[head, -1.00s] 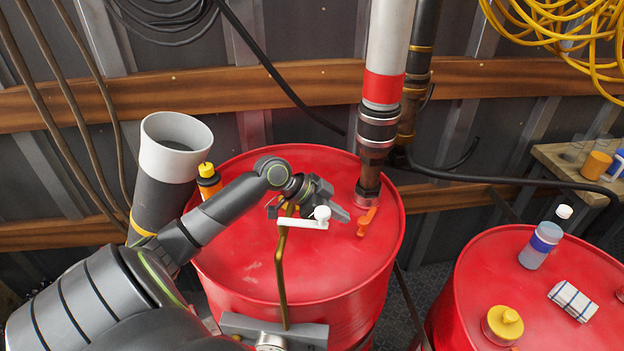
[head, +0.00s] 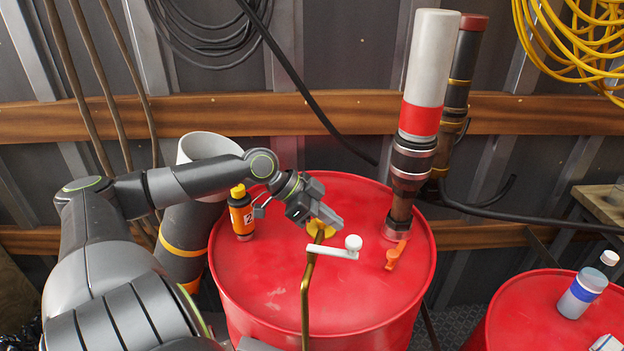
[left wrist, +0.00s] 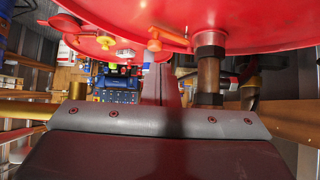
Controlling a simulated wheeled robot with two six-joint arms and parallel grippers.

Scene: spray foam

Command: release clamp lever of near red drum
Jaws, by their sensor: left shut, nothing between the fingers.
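The near red drum (head: 270,290) stands in the middle of the head view. Its orange clamp lever (head: 396,255) sits at the foot of the pump tube (head: 411,165), on the right side of the lid. In the left wrist view, the orange lever (left wrist: 155,43) and the pipe (left wrist: 208,85) show upside down under the red drum top. My left gripper (head: 336,224) is shut and empty above the lid, left of the lever and apart from it.
A white crank arm (head: 332,252) on a bent brass rod (head: 305,300) stands close in front of my gripper. An orange bottle (head: 241,215) stands on the drum's left. A second red drum (head: 530,310) holding a clear bottle (head: 580,295) is at right.

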